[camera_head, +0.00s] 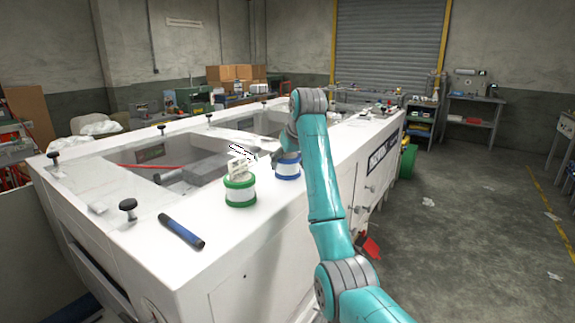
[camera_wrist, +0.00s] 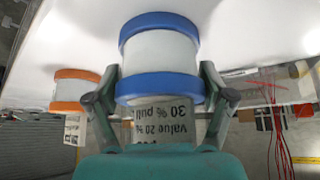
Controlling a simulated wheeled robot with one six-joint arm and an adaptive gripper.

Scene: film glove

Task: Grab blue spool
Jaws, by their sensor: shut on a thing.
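The blue spool (camera_head: 288,167) has blue rims and a white middle, and is at the white machine's top near its right side. In the wrist view the blue spool (camera_wrist: 160,52) appears upside down, large and central, with a printed paper label (camera_wrist: 163,112) at its near end. My gripper (camera_wrist: 160,76) is shut on the blue spool, one finger on each side. In the head view my gripper (camera_head: 284,153) is partly hidden by my arm. I cannot tell whether the spool touches the surface.
A green spool (camera_head: 240,191) stands left of the blue one. An orange spool (camera_wrist: 78,90) shows at left in the wrist view. A dark blue cylinder (camera_head: 181,231) lies on the white machine top (camera_head: 190,275). Black knobs (camera_head: 128,207) stick up along the left edge.

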